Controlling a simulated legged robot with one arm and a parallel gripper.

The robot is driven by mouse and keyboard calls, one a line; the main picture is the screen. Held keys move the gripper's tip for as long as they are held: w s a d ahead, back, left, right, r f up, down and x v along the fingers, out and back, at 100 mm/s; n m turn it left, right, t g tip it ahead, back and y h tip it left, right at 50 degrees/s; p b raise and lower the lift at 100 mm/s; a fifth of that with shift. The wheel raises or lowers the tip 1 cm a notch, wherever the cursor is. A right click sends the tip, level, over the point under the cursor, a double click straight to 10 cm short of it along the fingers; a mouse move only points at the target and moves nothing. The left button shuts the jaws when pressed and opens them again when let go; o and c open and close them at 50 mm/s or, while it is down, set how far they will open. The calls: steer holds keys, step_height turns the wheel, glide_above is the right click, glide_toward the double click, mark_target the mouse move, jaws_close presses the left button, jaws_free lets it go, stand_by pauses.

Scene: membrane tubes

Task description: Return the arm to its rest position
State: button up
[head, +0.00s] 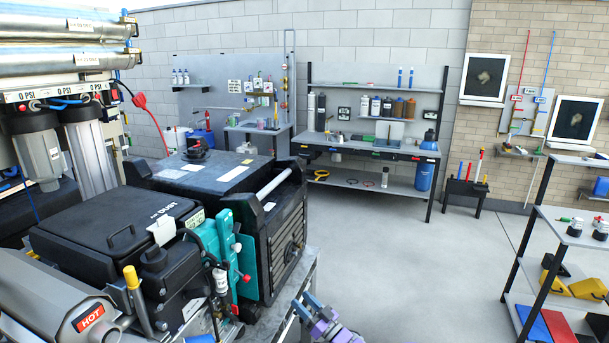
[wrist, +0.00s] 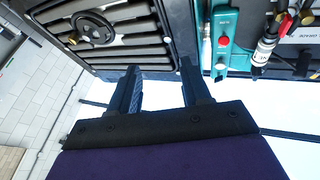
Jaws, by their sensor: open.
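My gripper (head: 312,311) shows at the bottom middle of the head view, low and in front of the right end of the machine bench. In the wrist view my gripper (wrist: 157,75) has its two dark fingers spread apart, with nothing between them. The fingers point toward the black louvred housing (wrist: 115,45) and the teal bracket with a red knob (wrist: 224,42). In the head view the louvred black housing (head: 287,232) and the teal bracket (head: 215,245) stand left of my gripper. Most of my arm is out of view.
Membrane tubes (head: 65,62) lie at the upper left above filter canisters. A bench (head: 375,150) with bottles stands at the back. A shelf rack (head: 540,265) with coloured trays stands at the right. The grey floor (head: 420,265) between is clear.

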steer(key=w+d+r+m+g+h, duration=0.1)
steer(key=w+d+r+h, duration=0.2)
steer(key=d+h, duration=0.4)
steer(key=w+d+r+m+h, duration=0.1)
steer(key=w+d+r+h, duration=0.15)
steer(key=d+h, duration=0.45)
steer(key=s+d+r+m+g+h, duration=0.45)
steer(key=s+d+r, duration=0.45)
steer(key=s+d, duration=0.3)
steer(key=s+r+m+g+h, duration=0.1)
steer(key=s+r+g, duration=0.1)
steer(key=s, duration=0.6)
steer(key=s+r+m+g+h, duration=0.1)
steer(key=s+r+g, duration=0.1)
steer(key=s, duration=0.7)
steer(key=s+a+g+y, duration=0.1)
steer(key=s+a+g, duration=0.1)
steer(key=s, duration=0.9)
steer(key=s+a+g+y, duration=0.1)
steer(key=s+a, duration=0.4)
steer(key=s, duration=0.7)
steer(key=s+a+g+y, duration=0.2)
steer(key=s+a+g, duration=0.2)
steer(key=s, duration=0.8)
steer(key=shift+a+r, duration=0.25)
steer(key=shift+r, duration=0.1)
steer(key=shift+n, duration=0.25)
